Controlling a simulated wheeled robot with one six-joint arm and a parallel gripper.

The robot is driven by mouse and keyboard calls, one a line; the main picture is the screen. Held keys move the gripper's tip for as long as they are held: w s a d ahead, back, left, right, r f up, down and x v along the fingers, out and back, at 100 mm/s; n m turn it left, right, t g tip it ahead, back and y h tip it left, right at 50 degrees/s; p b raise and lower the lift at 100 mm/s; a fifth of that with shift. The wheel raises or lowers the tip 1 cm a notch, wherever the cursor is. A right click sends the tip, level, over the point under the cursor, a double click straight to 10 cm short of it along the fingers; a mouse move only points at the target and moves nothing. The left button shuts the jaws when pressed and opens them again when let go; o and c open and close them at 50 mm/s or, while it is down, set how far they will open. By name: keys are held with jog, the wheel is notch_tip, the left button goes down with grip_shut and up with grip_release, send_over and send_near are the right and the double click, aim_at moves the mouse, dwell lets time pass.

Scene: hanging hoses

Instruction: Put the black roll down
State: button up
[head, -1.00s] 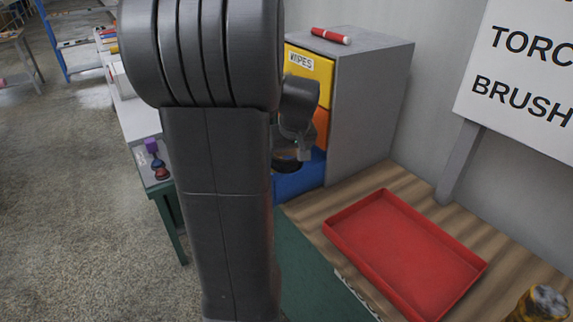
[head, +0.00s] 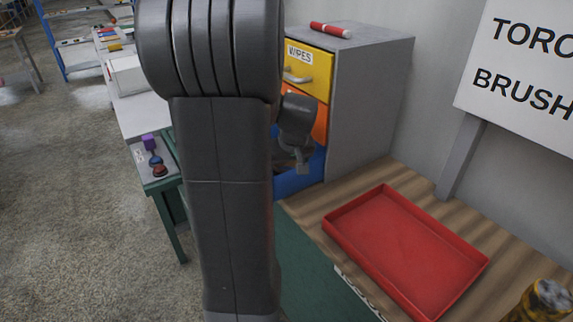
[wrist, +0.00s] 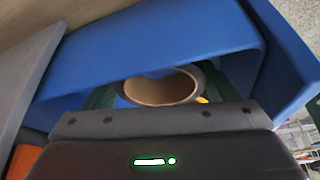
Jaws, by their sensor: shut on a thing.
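The black roll (wrist: 162,90) shows in the wrist view as a ring with a brown inner core. My gripper (wrist: 158,98) is shut on it, with a green finger on either side. The roll is over or inside the pulled-out blue drawer (wrist: 150,42), whose walls surround it in the wrist view. In the head view my gripper (head: 301,166) points down at the blue drawer (head: 300,183), under the orange drawer. My arm hides much of the drawer there, and the roll is not clear. Whether the roll touches the drawer floor cannot be told.
The grey cabinet (head: 370,105) has a yellow drawer (head: 310,72) labelled WIPES and an orange drawer (head: 320,124). A red marker (head: 331,30) lies on top. An empty red tray (head: 405,250) sits on the wooden bench. A yellow-black object (head: 542,302) stands at the bottom right.

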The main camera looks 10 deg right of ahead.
jog(key=o, duration=0.8)
jog(key=shift+c, duration=0.2)
jog(key=shift+r, duration=0.15)
jog(key=shift+r+p, duration=0.3)
jog(key=shift+p, duration=0.1)
jog(key=p+v, duration=0.1)
jog(key=v, duration=1.1)
jog(key=shift+r, duration=0.25)
